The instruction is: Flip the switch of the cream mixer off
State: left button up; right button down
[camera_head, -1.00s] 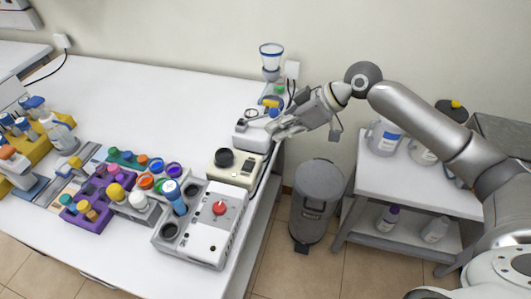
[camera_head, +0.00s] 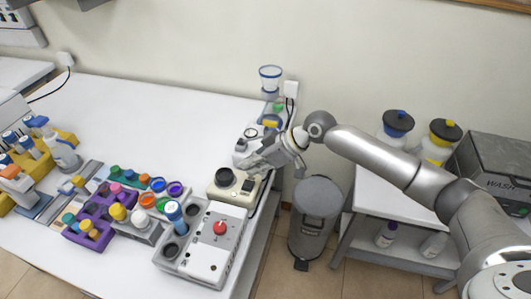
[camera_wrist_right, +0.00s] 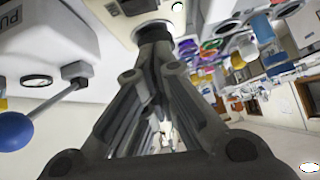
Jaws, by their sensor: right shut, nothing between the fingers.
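The cream mixer (camera_head: 228,191) is a small cream box near the right edge of the white table. It has a black round cup (camera_head: 224,177) on top and a dark panel (camera_head: 247,186) at its right. I cannot make out whether its switch is on or off. My right gripper (camera_head: 241,162) is shut and empty, just behind and above the mixer. In the right wrist view its fingers (camera_wrist_right: 153,48) converge close to a black round part of the cream body (camera_wrist_right: 118,32); I cannot tell if they touch. My left gripper is not in view.
A white device with a red knob (camera_head: 220,228) stands in front of the mixer. A white machine with a blue ball lever (camera_wrist_right: 18,131) is close beside the gripper. Purple racks (camera_head: 96,229) with bottles stand left. A grey bin (camera_head: 317,215) stands beside the table.

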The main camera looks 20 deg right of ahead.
aim_at(250, 186)
jog(key=f, duration=0.1)
jog(key=f+p, duration=0.1)
jog(key=f, duration=0.1)
jog(key=shift+a+f, duration=0.25)
jog(key=shift+a, duration=0.1)
jog(key=shift+s+f, duration=0.1)
jog(key=shift+f, duration=0.45)
jog(key=shift+s+a+f, duration=0.1)
jog(key=shift+f, duration=0.2)
jog(key=shift+s, duration=0.15)
jog(key=shift+f, duration=0.1)
